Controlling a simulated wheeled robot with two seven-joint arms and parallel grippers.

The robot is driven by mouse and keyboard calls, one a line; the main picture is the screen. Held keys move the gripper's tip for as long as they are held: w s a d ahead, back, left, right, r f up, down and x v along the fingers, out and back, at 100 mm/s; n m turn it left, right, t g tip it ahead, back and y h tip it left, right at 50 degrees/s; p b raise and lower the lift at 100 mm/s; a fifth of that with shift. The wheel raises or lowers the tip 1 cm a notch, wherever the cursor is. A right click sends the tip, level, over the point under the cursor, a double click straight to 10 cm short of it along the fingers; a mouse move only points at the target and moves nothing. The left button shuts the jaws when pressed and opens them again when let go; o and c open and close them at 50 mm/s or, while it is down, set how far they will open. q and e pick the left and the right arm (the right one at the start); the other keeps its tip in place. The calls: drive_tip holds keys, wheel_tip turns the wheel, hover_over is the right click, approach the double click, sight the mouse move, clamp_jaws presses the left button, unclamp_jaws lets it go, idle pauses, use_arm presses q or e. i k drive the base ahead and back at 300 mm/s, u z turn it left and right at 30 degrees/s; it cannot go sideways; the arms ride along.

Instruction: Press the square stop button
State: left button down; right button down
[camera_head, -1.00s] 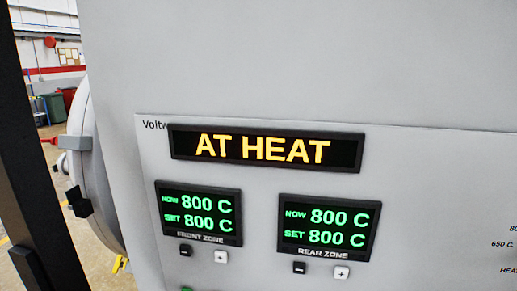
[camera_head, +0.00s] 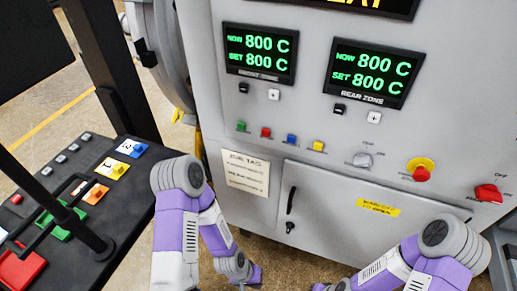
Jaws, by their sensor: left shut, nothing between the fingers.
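The square stop button appears to be the red one; I cannot read a label. My left gripper (camera_head: 254,274) is low at the bottom middle, below the buttons and apart from them. It is small and partly hidden by its arm; it looks shut and empty.
A red round button on a yellow base (camera_head: 420,169) and a red switch (camera_head: 488,193) are at the panel's right. Two temperature displays read 800 C. A cabinet door (camera_head: 330,210) is below. A dark table (camera_head: 120,190) with coloured blocks stands at left.

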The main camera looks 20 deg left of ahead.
sight(266, 131)
drive_tip(key=z, duration=0.05)
drive_tip(key=k, duration=0.1)
drive_tip(key=z, duration=1)
drive_tip(key=i, duration=0.55)
drive_tip(key=u, duration=1.55)
